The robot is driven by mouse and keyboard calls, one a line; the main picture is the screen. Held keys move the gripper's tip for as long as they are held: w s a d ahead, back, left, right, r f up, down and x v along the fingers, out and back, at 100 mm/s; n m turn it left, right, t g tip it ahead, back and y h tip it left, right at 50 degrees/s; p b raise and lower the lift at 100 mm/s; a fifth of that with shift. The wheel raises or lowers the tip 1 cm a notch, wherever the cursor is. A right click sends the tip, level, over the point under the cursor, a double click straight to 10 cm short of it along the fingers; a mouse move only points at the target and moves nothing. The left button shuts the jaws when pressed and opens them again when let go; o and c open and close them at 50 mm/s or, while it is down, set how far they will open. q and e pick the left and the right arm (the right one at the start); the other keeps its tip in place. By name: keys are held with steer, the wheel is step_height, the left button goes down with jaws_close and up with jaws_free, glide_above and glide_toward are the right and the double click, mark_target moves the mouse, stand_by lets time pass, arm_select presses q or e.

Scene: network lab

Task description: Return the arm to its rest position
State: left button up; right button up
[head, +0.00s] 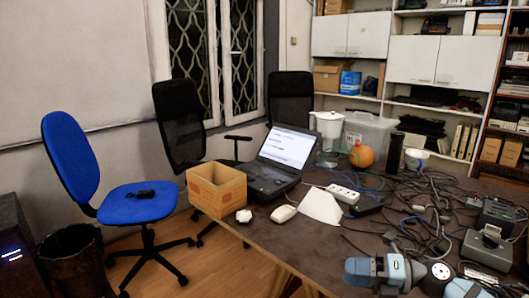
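My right gripper (368,272) is at the bottom right, over the front part of the dark table (290,238). Its grey-blue and dark parts point to the left, and my arm comes in from the lower right. I see nothing clearly held in it, but its fingers are too small and foreshortened to tell whether they are open or shut. My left gripper and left arm are not in view.
Tangled cables (425,195) and a grey device (487,248) lie right of and behind the gripper.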

steer(key=s+a+f+m+t+h, duration=0.1)
steer(key=s+f+m+t+h, duration=0.25)
steer(key=s+f+m, duration=0.55)
steer(key=s+a+f+m+t+h, duration=0.2)
steer(key=s+m+h, duration=0.3)
steer(key=m, duration=0.9)
steer(key=s+a+f+m+t+h, duration=0.1)
steer(key=s+f+m+t+h, duration=0.15)
steer(key=s+f+m, duration=0.65)
arm_select(q)
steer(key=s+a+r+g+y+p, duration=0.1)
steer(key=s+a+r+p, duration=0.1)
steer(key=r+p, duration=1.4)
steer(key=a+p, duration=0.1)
steer(key=p, duration=1.3)
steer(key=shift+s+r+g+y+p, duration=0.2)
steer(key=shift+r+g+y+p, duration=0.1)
steer(key=shift+p, duration=0.1)
arm_select(e)
steer(key=s+d+r+m+g+h, duration=0.1)
steer(key=d+r+m+h, duration=0.1)
steer(key=r, duration=1.7)
steer(key=shift+d+r+g, duration=0.3)
steer(key=shift+d+r, duration=0.1)
steer(key=shift+d, duration=0.3)
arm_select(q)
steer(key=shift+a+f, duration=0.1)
arm_select(e)
steer(key=shift+f, duration=0.1)
